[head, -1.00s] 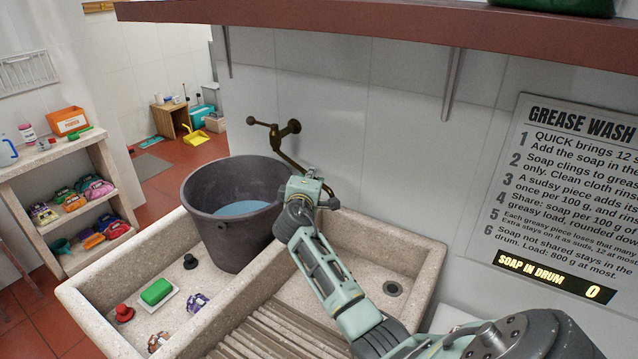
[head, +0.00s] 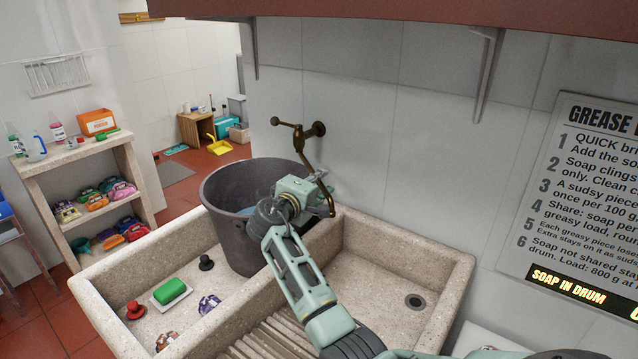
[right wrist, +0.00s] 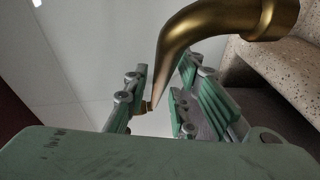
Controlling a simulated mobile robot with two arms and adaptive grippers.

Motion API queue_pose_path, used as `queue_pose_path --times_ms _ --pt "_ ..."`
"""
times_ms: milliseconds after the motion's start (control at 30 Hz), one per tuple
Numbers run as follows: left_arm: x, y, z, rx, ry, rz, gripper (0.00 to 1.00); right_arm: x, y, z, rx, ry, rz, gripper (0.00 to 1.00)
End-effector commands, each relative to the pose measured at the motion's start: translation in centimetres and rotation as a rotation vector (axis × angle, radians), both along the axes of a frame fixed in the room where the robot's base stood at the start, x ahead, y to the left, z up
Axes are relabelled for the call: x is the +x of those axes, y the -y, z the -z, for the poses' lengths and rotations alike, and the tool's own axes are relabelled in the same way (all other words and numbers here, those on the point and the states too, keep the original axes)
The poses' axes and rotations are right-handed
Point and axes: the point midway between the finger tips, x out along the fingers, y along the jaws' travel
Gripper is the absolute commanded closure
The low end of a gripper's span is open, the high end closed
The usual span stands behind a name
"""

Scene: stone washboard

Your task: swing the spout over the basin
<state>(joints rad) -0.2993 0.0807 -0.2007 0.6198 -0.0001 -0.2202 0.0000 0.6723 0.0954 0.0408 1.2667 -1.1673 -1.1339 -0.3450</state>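The brass tap (head: 306,133) is on the wall above the stone sink. Its curved spout (head: 325,188) hangs down to my right gripper (head: 318,194), at the right rim of the dark bucket (head: 222,228). In the right wrist view the spout (right wrist: 188,32) comes in from the upper right, bends and runs down between the fingers of my right gripper (right wrist: 165,98). The fingers are apart, with gaps visible beside the pipe. The right basin (head: 375,270), with a drain, lies below and right of the gripper. The spout's mouth is hidden in the head view. My left gripper is not in view.
The bucket holds bluish water and stands in the left basin (head: 225,310). A green soap block (head: 171,291), a black plug (head: 206,263) and a red knob-like piece (head: 135,309) lie there. A shelf (head: 475,18) overhangs the wall. The right basin around the drain is clear.

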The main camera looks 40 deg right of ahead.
Motion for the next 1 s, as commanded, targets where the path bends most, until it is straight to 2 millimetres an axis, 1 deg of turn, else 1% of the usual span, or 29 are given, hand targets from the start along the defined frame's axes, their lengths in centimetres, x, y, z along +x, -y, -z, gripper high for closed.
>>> queue_pose_path --times_ms 300,433,567,800,900,1000 --pt "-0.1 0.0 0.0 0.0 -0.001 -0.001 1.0 0.0 0.0 0.0 -0.001 -0.002 0.0 0.7" --pt "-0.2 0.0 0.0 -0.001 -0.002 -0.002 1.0 -0.3 -0.8 -0.1 -0.001 -0.001 -0.002 0.7" --pt "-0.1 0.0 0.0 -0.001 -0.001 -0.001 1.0 -1.3 -2.7 -0.3 0.002 0.001 -0.003 0.7" --pt "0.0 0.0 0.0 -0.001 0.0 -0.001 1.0 -3.5 -7.3 -1.0 0.002 0.0 -0.003 0.7" --pt "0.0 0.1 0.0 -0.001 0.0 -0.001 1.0 -4.3 -8.8 -1.2 0.002 0.0 -0.002 0.7" --pt "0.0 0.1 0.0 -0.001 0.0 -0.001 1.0 -4.9 -9.8 -1.4 0.0 -0.001 -0.002 0.7"
